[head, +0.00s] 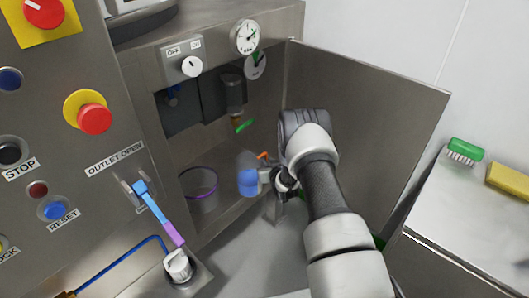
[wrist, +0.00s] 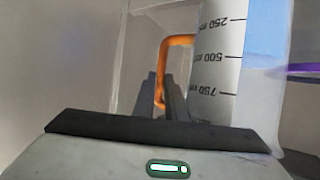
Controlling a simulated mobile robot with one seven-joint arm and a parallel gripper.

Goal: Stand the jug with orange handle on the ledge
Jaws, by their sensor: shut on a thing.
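In the wrist view the fingers (wrist: 168,94) close around the handle (wrist: 178,42), and the scale on the jug (wrist: 217,60) reads upside down. A ledge (head: 229,212) runs along the bottom of the bay. The jug's base appears close to it, but I cannot tell whether they touch.
A container with a purple rim (head: 203,197) stands in the bay, left of the jug. An outlet with a green lever (head: 244,126) hangs above. The open cabinet door (head: 385,120) stands behind my arm. A counter at right holds a green brush (head: 466,151) and yellow sponge (head: 508,179).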

